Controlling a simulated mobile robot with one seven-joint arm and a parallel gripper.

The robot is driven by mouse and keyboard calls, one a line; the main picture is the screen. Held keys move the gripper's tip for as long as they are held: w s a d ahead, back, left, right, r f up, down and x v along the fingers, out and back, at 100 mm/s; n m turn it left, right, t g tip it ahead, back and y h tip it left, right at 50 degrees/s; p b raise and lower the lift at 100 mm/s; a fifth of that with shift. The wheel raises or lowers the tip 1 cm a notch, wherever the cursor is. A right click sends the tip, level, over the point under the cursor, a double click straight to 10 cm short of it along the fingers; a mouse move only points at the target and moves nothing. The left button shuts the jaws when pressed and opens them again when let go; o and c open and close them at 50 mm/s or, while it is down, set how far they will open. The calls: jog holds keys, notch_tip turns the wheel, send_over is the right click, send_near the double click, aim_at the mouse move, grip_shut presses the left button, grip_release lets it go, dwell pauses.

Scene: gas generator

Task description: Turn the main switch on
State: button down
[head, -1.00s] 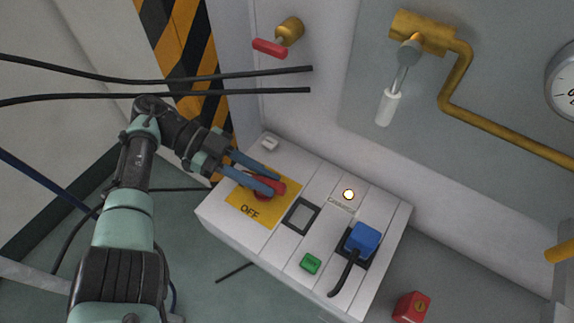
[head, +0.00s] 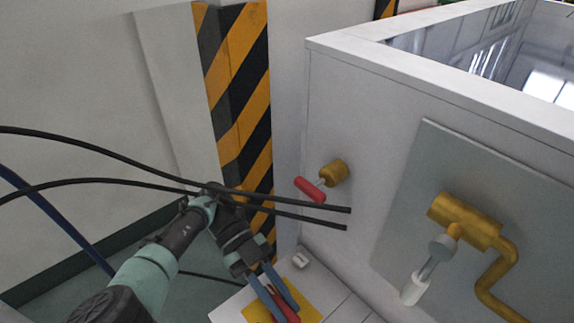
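The main switch has a red handle (head: 289,313) on a yellow plate (head: 308,300), at the bottom edge of the head view. Only the upper part of the plate shows, and its lettering is out of view. My gripper (head: 286,305) reaches down to the switch from the upper left. Its two blue fingers are apart, with the red handle between them. I cannot tell whether they press on the handle. The fingertips and the lower part of the handle are partly cut off, so the handle's angle is unclear.
Black cables (head: 300,207) cross in front of my wrist. A red-handled valve (head: 312,190) sits on the wall above the switch. A brass valve with a white lever (head: 415,287) and pipe is to the right. A striped pillar (head: 238,100) stands behind my arm.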

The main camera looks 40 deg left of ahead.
jog(key=c, duration=0.8)
grip_release()
jog(key=shift+o, duration=0.2)
notch_tip(320, 180, up, 10)
jog(key=p, duration=0.3)
jog(key=shift+p, duration=0.35)
jog(key=shift+s+d, duration=0.1)
